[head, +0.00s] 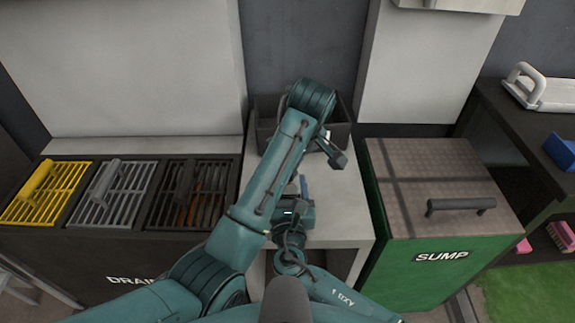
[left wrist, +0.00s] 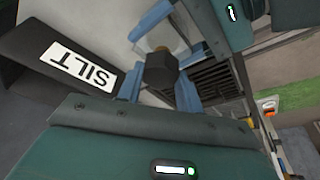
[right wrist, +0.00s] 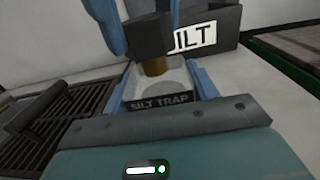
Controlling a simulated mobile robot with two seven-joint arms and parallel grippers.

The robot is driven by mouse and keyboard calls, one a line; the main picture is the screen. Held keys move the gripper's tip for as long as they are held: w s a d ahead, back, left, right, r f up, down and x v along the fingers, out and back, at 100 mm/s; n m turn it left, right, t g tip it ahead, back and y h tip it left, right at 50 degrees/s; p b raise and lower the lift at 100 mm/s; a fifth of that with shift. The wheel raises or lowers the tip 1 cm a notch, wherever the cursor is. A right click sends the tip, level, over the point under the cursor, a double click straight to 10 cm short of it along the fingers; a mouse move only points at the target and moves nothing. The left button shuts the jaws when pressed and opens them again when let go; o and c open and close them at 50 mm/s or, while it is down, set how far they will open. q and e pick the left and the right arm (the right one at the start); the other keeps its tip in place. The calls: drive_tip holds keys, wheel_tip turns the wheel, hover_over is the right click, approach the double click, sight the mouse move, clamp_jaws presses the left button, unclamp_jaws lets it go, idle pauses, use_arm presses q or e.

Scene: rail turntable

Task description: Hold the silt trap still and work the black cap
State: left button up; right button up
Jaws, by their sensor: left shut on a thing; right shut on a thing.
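The silt trap (right wrist: 160,103), a pale box with a black label, sits between the fingers of my right gripper (right wrist: 162,85), which is shut on it. A brass neck (right wrist: 155,67) rises from its top. The black cap (right wrist: 152,36) is above the neck; I cannot tell whether it is seated or slightly lifted. My left gripper (left wrist: 159,88) comes from above and is shut on the black cap, which also shows in the left wrist view (left wrist: 160,70). In the head view my arm hides the trap and cap; only a blue finger shows clearly.
A dark bin labelled SILT (right wrist: 222,32) stands behind on the pale bench (head: 345,215). Left are the drain grates, yellow (head: 45,192), grey (head: 110,192) and dark (head: 192,195). Right is the green sump (head: 425,265) with a handled lid (head: 430,170).

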use_arm(q)
drive_tip(key=shift+r, duration=0.75)
drive_tip(key=shift+d, duration=0.1)
use_arm(e)
drive_tip(key=o, duration=1.4)
drive_tip(key=shift+o, duration=0.2)
use_arm(q)
drive_tip(key=shift+f, duration=0.1)
use_arm(e)
drive_tip(key=s, duration=0.8)
drive_tip(key=shift+s+d+f, duration=0.15)
drive_tip(key=shift+d+f, duration=0.05)
drive_tip(key=shift+f, duration=0.2)
use_arm(q)
drive_tip(key=shift+f, duration=0.2)
use_arm(e)
drive_tip(key=w, duration=0.8)
drive_tip(key=shift+a+f, duration=0.1)
drive_tip(key=shift+a, duration=0.1)
use_arm(q)
drive_tip(key=shift+f, duration=0.4)
use_arm(e)
drive_tip(key=shift+w+r, duration=0.1)
drive_tip(key=shift+r, duration=0.15)
use_arm(q)
drive_tip(key=shift+s, duration=0.1)
